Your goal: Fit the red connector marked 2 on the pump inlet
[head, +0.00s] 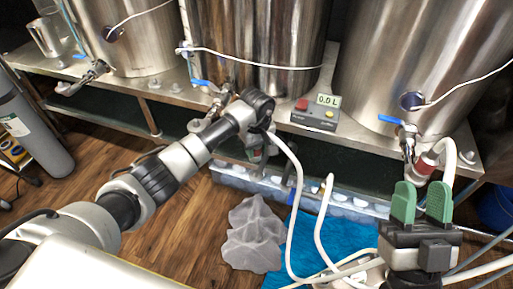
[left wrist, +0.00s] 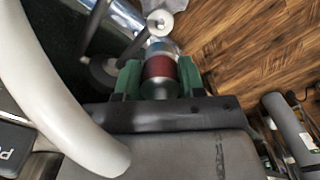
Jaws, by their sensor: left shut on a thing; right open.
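My left gripper (head: 258,152) is low at the front edge of the steel bench, partly hidden behind its own wrist. In the left wrist view its green fingers are shut on a red-banded metal connector (left wrist: 160,68). No number can be read on it. A pale round metal fitting (left wrist: 160,22) lies just beyond the connector, roughly in line with it. I cannot tell whether the two touch, or whether this is the pump inlet. My right gripper (head: 421,203) is open and empty, its green fingers upright at the right.
Another red connector (head: 426,164) with a white hose sits at the right kettle's valve. White hoses (head: 296,215) loop over a blue cloth (head: 310,255). A grey rag (head: 254,235) lies on the wooden floor. A control box (head: 315,115) reading 0.0 L stands on the bench.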

